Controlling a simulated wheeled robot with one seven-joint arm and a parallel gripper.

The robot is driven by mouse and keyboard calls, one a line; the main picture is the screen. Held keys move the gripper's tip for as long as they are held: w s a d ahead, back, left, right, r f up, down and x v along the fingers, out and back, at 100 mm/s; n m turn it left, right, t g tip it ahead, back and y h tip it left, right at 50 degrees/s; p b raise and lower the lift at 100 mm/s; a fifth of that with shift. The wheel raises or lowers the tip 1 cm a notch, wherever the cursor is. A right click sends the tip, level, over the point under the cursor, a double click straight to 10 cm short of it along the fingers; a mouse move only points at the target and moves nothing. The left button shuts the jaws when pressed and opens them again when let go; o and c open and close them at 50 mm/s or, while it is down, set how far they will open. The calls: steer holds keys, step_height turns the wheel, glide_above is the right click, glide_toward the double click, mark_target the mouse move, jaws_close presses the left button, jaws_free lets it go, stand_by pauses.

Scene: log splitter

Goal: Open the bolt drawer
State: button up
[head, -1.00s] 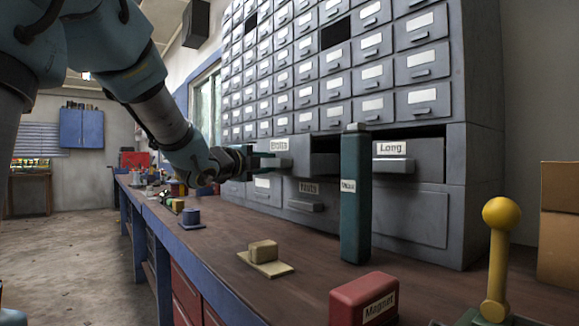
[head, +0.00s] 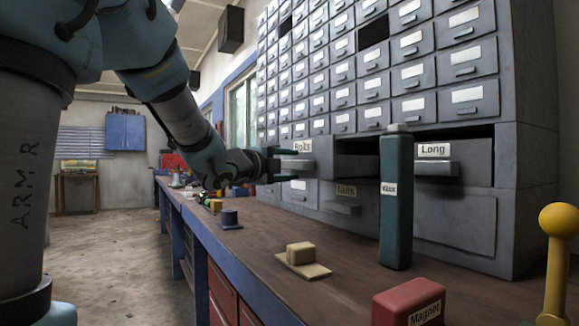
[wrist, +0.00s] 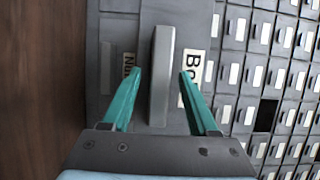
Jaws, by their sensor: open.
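The bolt drawer (head: 322,160) is a grey drawer front with a white "Bolts" label (head: 302,145) in the lower part of the cabinet. Its grey bar handle (head: 298,165) sticks out below the label. In the wrist view the handle (wrist: 161,75) runs up the picture between my teal fingers, with a gap on each side. My gripper (head: 284,164) is open, one finger above and one below the handle in the head view. In the wrist view my gripper (wrist: 160,72) straddles the handle, and the finger partly hides the label (wrist: 189,75).
A teal upright block (head: 396,205) stands on the workbench (head: 340,278) before the cabinet. A drawer labelled "Long" (head: 465,165) and dark openings lie to the right. A "Nuts" drawer (head: 343,203) sits below. A red magnet block (head: 408,303) and yellow-knobbed lever (head: 557,250) are near.

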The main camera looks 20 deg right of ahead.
steer(key=v, duration=1)
steer(key=shift+s+a, duration=0.25)
steer(key=shift+a, duration=0.1)
steer(key=w+a+f+n+t+y, duration=0.3)
steer(key=w+a+f+n+y, duration=0.35)
steer(key=f+n, duration=0.25)
steer(key=s+a+f+n+g+y, duration=0.2)
steer(key=a+f+n+g+y, duration=0.2)
steer(key=a+f+n+y, duration=0.55)
steer(key=s+a+f+n+g+h, duration=0.1)
steer(key=s+a+f+n+g, duration=0.3)
steer(key=s+f, duration=0.4)
steer(key=s+a+f+n+g, duration=0.1)
steer(key=s+f+n+g, duration=0.3)
steer(key=s+f+n, duration=0.4)
step_height(320, 180, up, 17)
steer(key=w+m+p, duration=0.1)
steer(key=m+p, duration=0.1)
steer(key=p, duration=1.5)
steer(key=shift+w+a+t, duration=0.15)
steer(key=shift+a+t, duration=0.1)
steer(key=shift+t, duration=0.05)
